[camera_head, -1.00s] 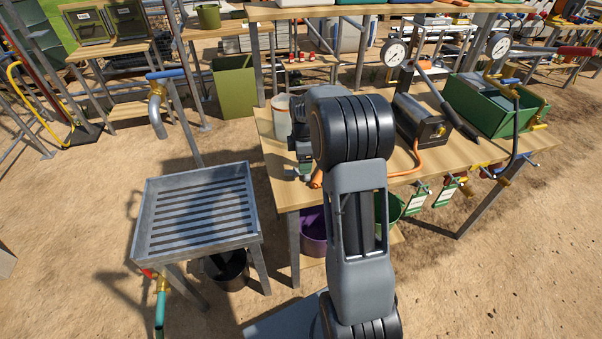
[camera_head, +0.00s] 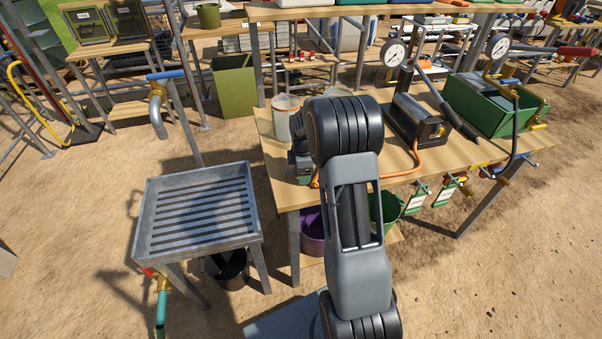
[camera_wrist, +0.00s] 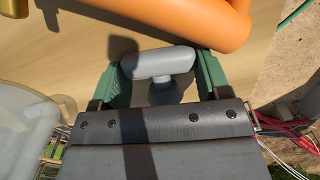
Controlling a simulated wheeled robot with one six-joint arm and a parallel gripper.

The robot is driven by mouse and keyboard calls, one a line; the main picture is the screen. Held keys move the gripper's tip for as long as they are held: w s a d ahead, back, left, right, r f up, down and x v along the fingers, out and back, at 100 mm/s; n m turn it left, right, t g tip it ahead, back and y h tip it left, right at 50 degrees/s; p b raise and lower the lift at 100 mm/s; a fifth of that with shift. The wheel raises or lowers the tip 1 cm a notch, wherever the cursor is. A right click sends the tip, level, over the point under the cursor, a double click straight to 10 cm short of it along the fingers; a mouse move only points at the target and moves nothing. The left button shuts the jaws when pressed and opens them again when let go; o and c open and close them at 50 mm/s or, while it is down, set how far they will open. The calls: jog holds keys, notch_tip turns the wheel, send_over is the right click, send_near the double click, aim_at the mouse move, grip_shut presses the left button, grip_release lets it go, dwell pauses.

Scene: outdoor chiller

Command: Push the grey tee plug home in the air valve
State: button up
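The grey tee plug (camera_wrist: 160,64) shows in the wrist view between the two green fingers of my gripper (camera_wrist: 163,70). Its crossbar spans the gap, with its ends against the fingers, and its short round stem shows below the bar. My gripper looks shut on it. In the head view my gripper is mostly hidden behind my arm, low over the left end of the wooden bench (camera_head: 288,199). I cannot make out the air valve for certain in either view.
A thick orange hose (camera_wrist: 190,22) lies just beyond the plug. A translucent container (camera_wrist: 28,125) stands close on the left in the wrist view. A gauge (camera_head: 394,53), a dark box (camera_head: 418,122) and a green crate (camera_head: 490,108) occupy the bench to the right. A slatted metal tray (camera_head: 152,235) stands left.

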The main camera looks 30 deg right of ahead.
jog(key=shift+c, duration=0.7)
jog(key=shift+r, duration=0.5)
notch_tip(320, 180, up, 2)
jog(key=shift+r, duration=0.1)
jog(key=s+r, duration=0.1)
jog(key=r, duration=0.1)
jog(key=s+d+r, duration=0.1)
jog(key=s+r, duration=0.1)
jog(key=s+r+b, duration=0.1)
jog(key=s+r, duration=0.1)
jog(key=shift+s+d+r, duration=0.15)
jog(key=shift+d, duration=0.2)
jog(key=s+d+r, duration=0.2)
jog(key=s+r, duration=0.1)
jog(key=s, duration=0.5)
jog(key=shift+d+r+b, duration=0.25)
jog(key=shift+b, duration=0.15)
